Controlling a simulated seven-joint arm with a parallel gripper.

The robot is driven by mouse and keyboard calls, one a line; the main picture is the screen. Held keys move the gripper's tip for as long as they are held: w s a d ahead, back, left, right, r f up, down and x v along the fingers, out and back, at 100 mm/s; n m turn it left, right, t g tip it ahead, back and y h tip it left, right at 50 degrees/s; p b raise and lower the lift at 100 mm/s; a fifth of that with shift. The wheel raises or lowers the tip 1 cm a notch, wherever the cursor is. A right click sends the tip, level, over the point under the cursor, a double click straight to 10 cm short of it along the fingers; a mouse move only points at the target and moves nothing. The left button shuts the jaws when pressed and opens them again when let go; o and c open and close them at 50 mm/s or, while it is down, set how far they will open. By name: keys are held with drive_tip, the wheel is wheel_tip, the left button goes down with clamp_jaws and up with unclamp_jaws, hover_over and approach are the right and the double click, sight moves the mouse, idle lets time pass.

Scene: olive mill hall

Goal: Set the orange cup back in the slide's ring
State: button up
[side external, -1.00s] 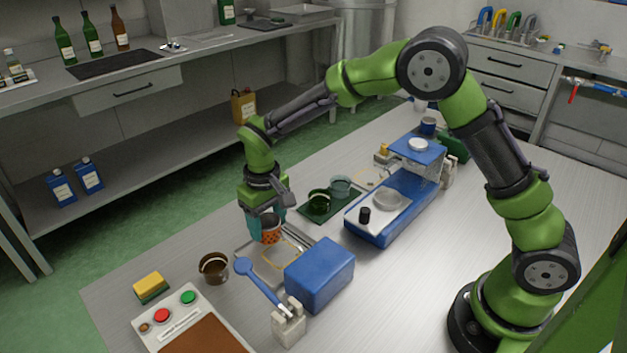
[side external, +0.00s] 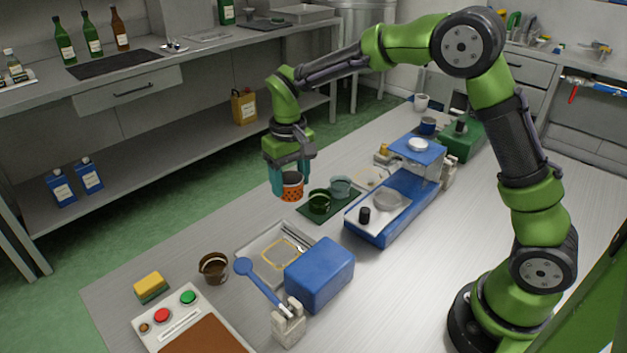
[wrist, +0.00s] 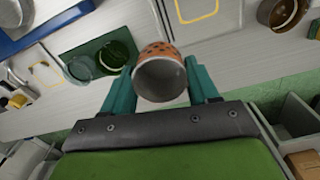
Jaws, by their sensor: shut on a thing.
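The orange cup (side external: 292,190) with dark spots is held between the teal fingers of my gripper (side external: 291,178), raised above the table. In the wrist view the cup (wrist: 160,78) sits between both fingers, its open mouth toward the camera. The blue device (side external: 382,238) stands to the right of the cup. Its pale slide (side external: 358,226) has a black knob (side external: 364,215) and a round grey ring (side external: 388,201). My gripper and the cup are apart from the slide, up and to its left. I cannot tell whether the ring is empty.
A green mat (side external: 303,212) with a green cup (side external: 318,203) and a teal glass (side external: 340,187) lies between cup and device. A metal tray (side external: 255,247) with a yellow outline, blue box (side external: 320,273), blue spoon (side external: 260,285) and brown cup (side external: 213,268) stand nearer.

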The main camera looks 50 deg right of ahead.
drive_tip(key=s+d+r+m, duration=0.1)
drive_tip(key=s+d+r, duration=0.1)
drive_tip(key=s+d, duration=0.45)
drive_tip(key=s+d+r+m, duration=0.15)
drive_tip(key=s+d, duration=0.25)
drive_tip(key=d, duration=0.6)
drive_tip(key=shift+s+d+f+n, duration=0.15)
drive_tip(key=shift+s+f+n, duration=0.25)
drive_tip(key=shift+s+f, duration=0.25)
drive_tip(key=shift+s+d+f+n, duration=0.2)
drive_tip(key=shift+s+f+n, duration=0.25)
drive_tip(key=shift+f, duration=0.45)
drive_tip(key=shift+s+d+f+n, duration=0.15)
drive_tip(key=shift+s+f+n, duration=0.15)
drive_tip(key=shift+s+f, duration=0.4)
drive_tip(key=shift+f, duration=0.6)
drive_tip(key=shift+w+f, duration=0.1)
drive_tip(key=shift+f, duration=0.45)
drive_tip(key=shift+f, duration=0.1)
drive_tip(key=shift+f, duration=0.4)
